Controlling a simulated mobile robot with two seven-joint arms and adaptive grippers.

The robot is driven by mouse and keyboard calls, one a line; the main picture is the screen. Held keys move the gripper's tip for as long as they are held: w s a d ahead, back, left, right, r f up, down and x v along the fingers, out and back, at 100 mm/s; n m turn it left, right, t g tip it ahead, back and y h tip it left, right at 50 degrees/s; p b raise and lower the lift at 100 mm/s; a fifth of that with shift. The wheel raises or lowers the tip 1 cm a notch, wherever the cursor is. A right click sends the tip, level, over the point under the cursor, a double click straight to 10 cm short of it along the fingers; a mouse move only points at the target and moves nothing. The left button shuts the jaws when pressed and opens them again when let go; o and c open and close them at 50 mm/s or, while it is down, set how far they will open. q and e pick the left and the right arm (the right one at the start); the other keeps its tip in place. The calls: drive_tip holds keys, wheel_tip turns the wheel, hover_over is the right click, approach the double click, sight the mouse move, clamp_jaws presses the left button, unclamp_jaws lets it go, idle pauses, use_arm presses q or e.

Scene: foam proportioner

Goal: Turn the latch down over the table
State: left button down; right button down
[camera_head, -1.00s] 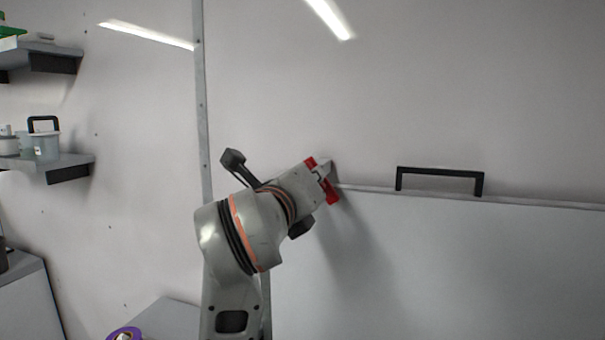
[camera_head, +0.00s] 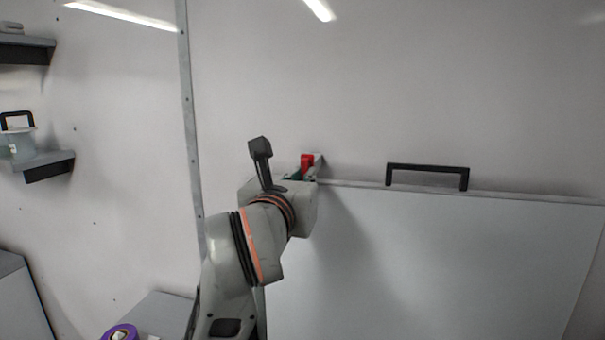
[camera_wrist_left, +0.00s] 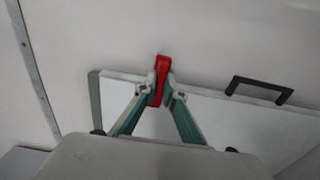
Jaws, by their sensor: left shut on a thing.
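The red latch (camera_head: 307,161) is on the wall at the top left corner of the table, a white panel (camera_head: 430,250) folded up flat against the wall. In the left wrist view the latch (camera_wrist_left: 161,75) stands roughly upright, its upper end above the top edge of the panel (camera_wrist_left: 215,112). My left gripper (camera_wrist_left: 161,92) is shut on the latch, one finger on each side of its lower part. In the head view my left gripper (camera_head: 306,174) is mostly hidden behind its own wrist. My right gripper is not in view.
A black handle (camera_head: 428,168) sits on the panel's top edge, right of the latch. Wall shelves (camera_head: 48,162) with a container are at the left. A purple roll (camera_head: 121,333) lies on a grey surface at the bottom left. The wall above the latch is clear.

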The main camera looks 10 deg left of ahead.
use_arm(q)
drive_tip(key=shift+r, duration=0.15)
drive_tip(key=c, duration=2.3)
unclamp_jaws()
drive_tip(key=shift+o, duration=0.8)
drive_tip(key=shift+w, duration=0.15)
drive_tip(key=s, duration=0.7)
drive_tip(key=shift+s+a, duration=0.15)
drive_tip(key=shift+s, duration=0.15)
